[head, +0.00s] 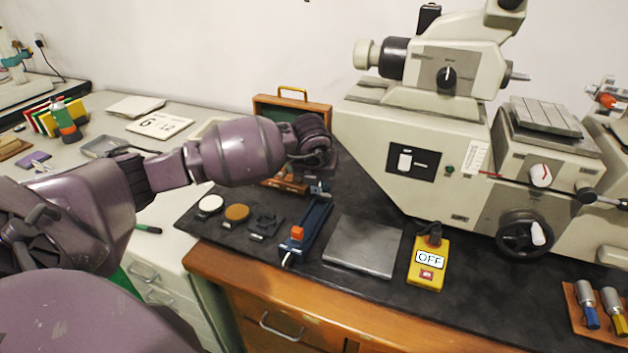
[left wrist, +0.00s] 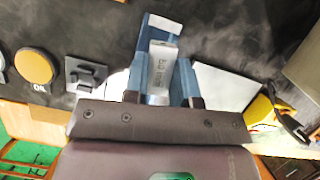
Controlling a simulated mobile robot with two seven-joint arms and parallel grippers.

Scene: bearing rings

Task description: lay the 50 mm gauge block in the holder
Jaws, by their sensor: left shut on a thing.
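The gauge block (left wrist: 161,72) is a small silver-grey bar with dark markings, seen in the left wrist view. My left gripper (left wrist: 160,84) is shut on it. In the head view that gripper (head: 318,184) is over the far part of the blue holder, and the block cannot be made out there. The holder (head: 316,222) is a long, narrow blue frame on the black mat, with an orange piece near its front end. Its blue end also shows past the block in the left wrist view (left wrist: 158,24). Whether block and holder touch I cannot tell.
A grey metal plate (head: 362,247) and a yellow OFF box (head: 428,264) lie right of the holder. White (head: 210,204) and brown (head: 237,213) discs and a small black stand (head: 265,226) lie left. A large measuring machine (head: 420,130) and an open wooden case (head: 290,108) stand behind.

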